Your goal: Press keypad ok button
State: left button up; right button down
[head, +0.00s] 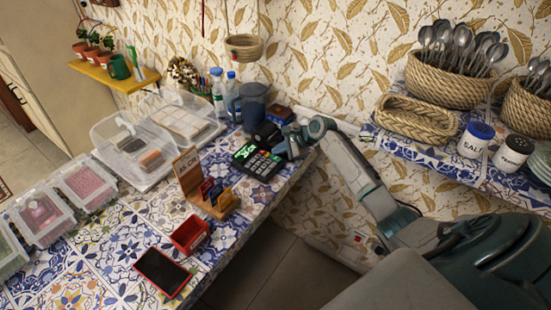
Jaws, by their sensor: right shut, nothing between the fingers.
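The keypad (258,161) is a dark device with a lit green display and several keys, lying on the tiled counter near its right edge. Its ok button is too small to make out. My right gripper (283,151) is shut and empty, right at the keypad's right side. I cannot tell whether its fingertips touch a key. My left gripper is not in view.
A wooden card holder (205,190) stands in front of the keypad, with a red tray (190,232) and a red-framed tablet (162,272) nearer. A dark blue container (253,104) and water bottles (232,94) stand behind. Clear bins (84,182) line the left. A shelf with baskets (417,119) is at right.

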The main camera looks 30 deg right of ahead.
aim_at(279, 159)
jog(key=shift+f, duration=0.1)
dwell(0.4)
jog(key=shift+f+p, duration=0.25)
jog(key=shift+p, duration=0.05)
jog(key=shift+f, duration=0.1)
jog(key=shift+f, duration=0.35)
dwell(0.7)
jog(key=shift+r, duration=0.1)
jog(key=shift+r+p, duration=0.7)
jog(key=shift+p, duration=0.5)
notch_tip(279, 159, up, 5)
jog(key=p, duration=0.6)
